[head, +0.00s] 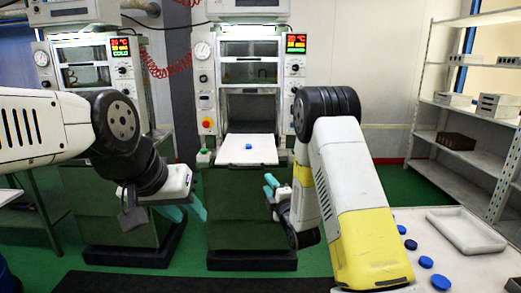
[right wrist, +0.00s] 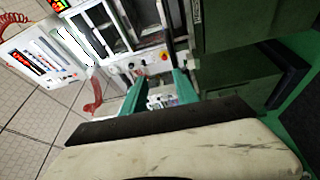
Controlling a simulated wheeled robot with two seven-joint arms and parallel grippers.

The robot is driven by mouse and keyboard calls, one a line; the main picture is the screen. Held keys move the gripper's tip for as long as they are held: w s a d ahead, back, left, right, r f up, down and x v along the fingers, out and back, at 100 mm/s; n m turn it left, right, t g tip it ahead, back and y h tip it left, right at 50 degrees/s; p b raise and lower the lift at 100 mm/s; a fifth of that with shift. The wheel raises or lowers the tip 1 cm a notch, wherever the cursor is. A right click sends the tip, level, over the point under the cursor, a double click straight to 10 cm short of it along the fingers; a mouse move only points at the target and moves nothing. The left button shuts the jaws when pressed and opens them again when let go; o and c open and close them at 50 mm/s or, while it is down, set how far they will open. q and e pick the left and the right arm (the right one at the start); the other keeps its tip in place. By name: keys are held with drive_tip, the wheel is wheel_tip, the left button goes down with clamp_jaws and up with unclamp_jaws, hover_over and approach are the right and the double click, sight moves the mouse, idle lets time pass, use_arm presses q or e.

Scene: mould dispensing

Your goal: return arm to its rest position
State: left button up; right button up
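My left gripper (head: 184,210) hangs in the left half of the head view, in front of the left green press. Its teal fingers look apart, with nothing seen between them. My right gripper (head: 272,187) is right of centre, in front of the middle press and below its white plate. Its two teal fingers also show in the right wrist view (right wrist: 158,92), spread apart with nothing held between them. My right arm bends down over the right side, its yellow and white link in the foreground. A small blue piece (head: 248,147) lies on the white plate (head: 232,156), apart from both grippers.
The middle press (head: 235,195) stands close behind my right gripper. At right, a white table (head: 460,268) holds several blue pieces (head: 426,262) and a pale tray (head: 466,231). A shelf rack (head: 450,165) stands behind it. Green floor is clear between press and rack.

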drive_tip(key=s+d+r+m+g+h, duration=0.45)
drive_tip(key=s+d+r+m, duration=0.45)
drive_tip(key=r+m, duration=0.3)
drive_tip(key=s+d+r+m+g, duration=0.2)
drive_tip(key=s+m+g, duration=0.5)
drive_tip(key=s, duration=2)
drive_tip(key=shift+r+m, duration=0.15)
drive_tip(key=shift+m, duration=0.65)
